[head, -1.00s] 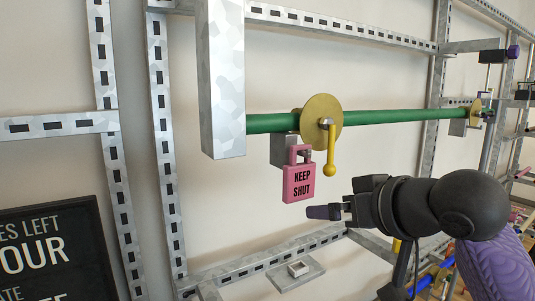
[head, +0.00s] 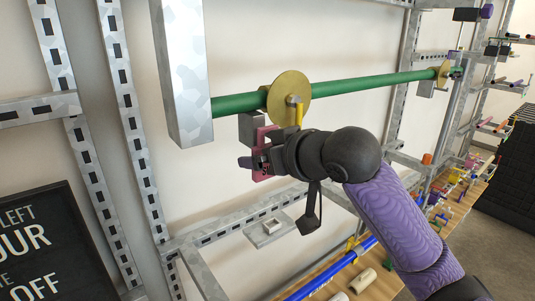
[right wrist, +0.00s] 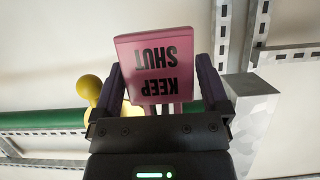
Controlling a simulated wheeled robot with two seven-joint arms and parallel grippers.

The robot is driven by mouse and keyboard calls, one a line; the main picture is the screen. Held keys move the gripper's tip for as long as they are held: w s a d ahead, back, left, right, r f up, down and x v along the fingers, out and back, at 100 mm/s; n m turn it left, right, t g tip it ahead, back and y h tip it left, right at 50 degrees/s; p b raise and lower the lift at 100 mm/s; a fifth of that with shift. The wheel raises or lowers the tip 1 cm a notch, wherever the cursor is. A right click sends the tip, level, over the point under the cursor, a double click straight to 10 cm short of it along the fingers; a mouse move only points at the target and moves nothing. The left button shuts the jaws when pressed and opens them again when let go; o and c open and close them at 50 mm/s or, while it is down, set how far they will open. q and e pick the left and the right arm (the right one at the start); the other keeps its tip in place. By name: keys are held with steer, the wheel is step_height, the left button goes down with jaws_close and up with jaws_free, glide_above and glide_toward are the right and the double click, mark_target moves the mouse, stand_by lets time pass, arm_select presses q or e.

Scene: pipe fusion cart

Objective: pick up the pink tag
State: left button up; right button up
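The pink tag is a padlock-shaped block lettered KEEP SHUT. It hangs below the green pipe near the brass disc in the head view (head: 263,140), largely hidden by my right gripper (head: 254,164). In the right wrist view the tag (right wrist: 158,68) appears upside down between the two dark fingers of my right gripper (right wrist: 165,85). The fingers are spread wide, one at each side of the tag, with little or no gap. I see no clear grip on it. My left gripper is not in view.
A metal post (head: 184,70) stands to the left. A small bracket (head: 270,228) sits below. A dark sign (head: 45,245) is at lower left.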

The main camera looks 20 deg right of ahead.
steer(key=c, duration=0.9)
steer(key=shift+o, duration=0.2)
steer(key=shift+r, duration=0.15)
